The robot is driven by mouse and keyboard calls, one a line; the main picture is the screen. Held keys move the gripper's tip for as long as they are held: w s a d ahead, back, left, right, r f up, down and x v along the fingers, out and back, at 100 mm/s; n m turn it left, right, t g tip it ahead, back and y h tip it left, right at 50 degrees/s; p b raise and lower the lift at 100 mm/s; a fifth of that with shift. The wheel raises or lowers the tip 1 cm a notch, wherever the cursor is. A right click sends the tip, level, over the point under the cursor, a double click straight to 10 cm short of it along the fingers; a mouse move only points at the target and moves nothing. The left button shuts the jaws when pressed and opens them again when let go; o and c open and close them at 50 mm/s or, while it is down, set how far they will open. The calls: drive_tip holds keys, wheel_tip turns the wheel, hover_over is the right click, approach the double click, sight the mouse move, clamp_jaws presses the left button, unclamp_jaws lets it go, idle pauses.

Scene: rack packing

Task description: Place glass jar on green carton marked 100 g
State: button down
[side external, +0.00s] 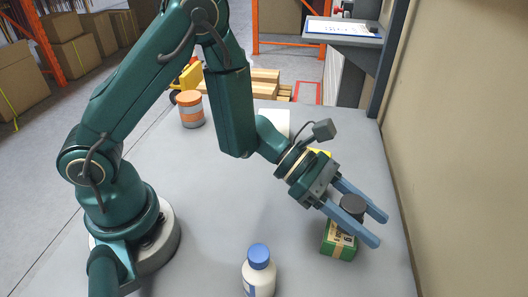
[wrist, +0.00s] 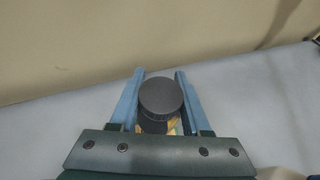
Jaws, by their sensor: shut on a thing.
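The glass jar shows mainly as its dark round lid (side external: 353,204), between the two blue fingers of my gripper (side external: 381,231). My gripper is shut on the jar; the near finger hides most of its body. In the wrist view the lid (wrist: 160,97) sits between the fingers. The green carton (side external: 338,242) stands on the table directly below the jar in the side view. Its printed label is partly covered by the finger, and I cannot read the weight. I cannot tell whether the jar's base touches the carton.
A white bottle with a blue cap (side external: 259,274) stands left of the carton near the front. An orange and grey container (side external: 190,110) stands at the far left. A yellow item (side external: 320,152) shows behind my wrist. A beige wall (side external: 450,120) runs along the right. The table's middle is clear.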

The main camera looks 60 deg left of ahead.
drive_tip(key=shift+f, duration=1.2)
drive_tip(key=shift+c, duration=1.8)
unclamp_jaws()
drive_tip(key=shift+f, duration=0.1)
